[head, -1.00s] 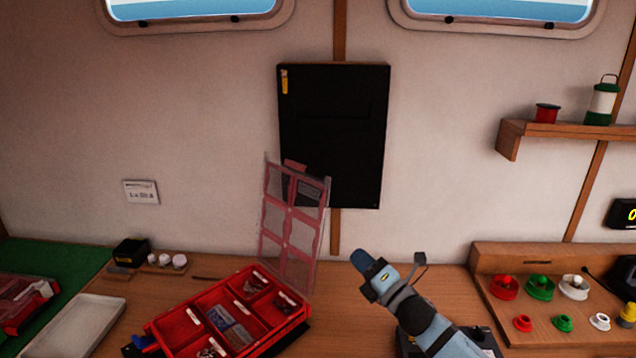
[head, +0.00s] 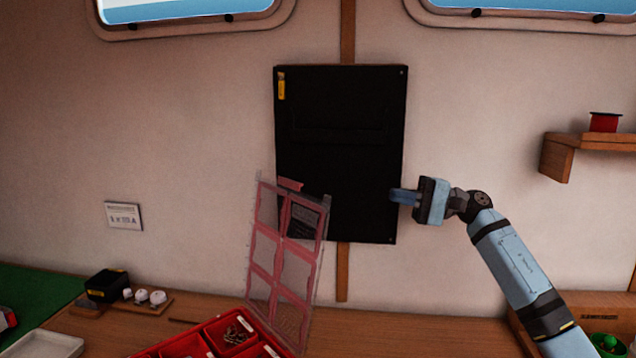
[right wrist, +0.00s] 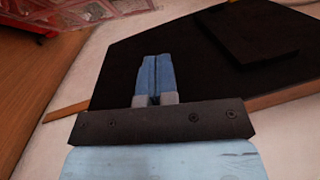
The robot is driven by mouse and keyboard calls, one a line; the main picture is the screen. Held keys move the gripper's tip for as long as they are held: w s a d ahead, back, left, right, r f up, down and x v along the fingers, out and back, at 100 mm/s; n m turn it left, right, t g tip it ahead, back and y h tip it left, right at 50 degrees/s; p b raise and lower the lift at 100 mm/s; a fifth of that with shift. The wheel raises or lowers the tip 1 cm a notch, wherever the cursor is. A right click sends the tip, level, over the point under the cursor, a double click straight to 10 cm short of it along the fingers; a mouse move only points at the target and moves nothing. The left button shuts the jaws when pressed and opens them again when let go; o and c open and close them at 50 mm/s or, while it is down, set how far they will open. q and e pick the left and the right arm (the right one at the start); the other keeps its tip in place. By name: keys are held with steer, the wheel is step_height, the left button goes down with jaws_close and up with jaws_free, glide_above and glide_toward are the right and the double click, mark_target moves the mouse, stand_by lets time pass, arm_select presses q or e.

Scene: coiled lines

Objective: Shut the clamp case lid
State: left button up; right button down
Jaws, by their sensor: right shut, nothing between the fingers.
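The clamp case (head: 205,341) is a red compartment box on the wooden bench, cut off by the bottom edge of the head view. Its clear lid (head: 285,262) with red ribs stands open, nearly upright, at the back of the case. A corner of the lid also shows at the top left of the right wrist view (right wrist: 95,12). My right gripper (head: 396,195) is shut and empty. It is raised in front of the black wall panel, to the right of the lid and apart from it. My left gripper is out of view.
A black panel (head: 340,130) hangs on the wall behind the lid. A small black box (head: 106,285) and white round pieces (head: 142,296) sit at the bench's left. A shelf (head: 588,150) with a red spool (head: 604,122) is at right. The bench right of the case looks clear.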

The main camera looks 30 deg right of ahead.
steer(key=p, duration=0.4)
glide_toward(292, 181)
steer(key=w, duration=0.4)
steer(key=a, duration=0.2)
steer(key=a+p, duration=0.1)
steer(key=shift+s+a+r, duration=0.2)
steer(key=shift+s+a, duration=0.05)
steer(key=shift+s, duration=0.05)
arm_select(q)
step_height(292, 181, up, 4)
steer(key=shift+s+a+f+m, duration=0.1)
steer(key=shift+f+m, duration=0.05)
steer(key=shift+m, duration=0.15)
arm_select(e)
steer(key=shift+a, duration=0.1)
